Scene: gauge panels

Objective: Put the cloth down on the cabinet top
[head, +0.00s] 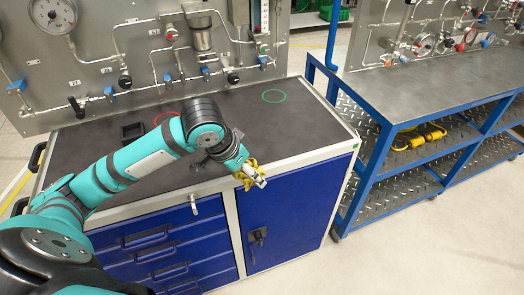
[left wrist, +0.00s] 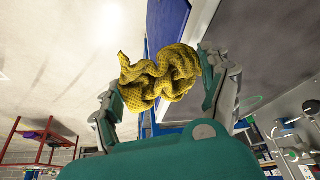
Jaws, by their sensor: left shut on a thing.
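A crumpled yellow cloth (left wrist: 160,78) is between the fingers of my left gripper (left wrist: 165,90) in the left wrist view. In the head view the left gripper (head: 252,175) is shut on the cloth (head: 246,170) near the front edge of the cabinet top (head: 300,120). The cloth is partly hidden by the gripper there, and I cannot tell its exact height above the edge. The cabinet is blue with a dark grey top and a pale rim. My right gripper is not in view.
A gauge panel (head: 120,55) with pipes and valves rises behind. A blue-framed bench (head: 430,90) stands at the right. The top's right part is clear.

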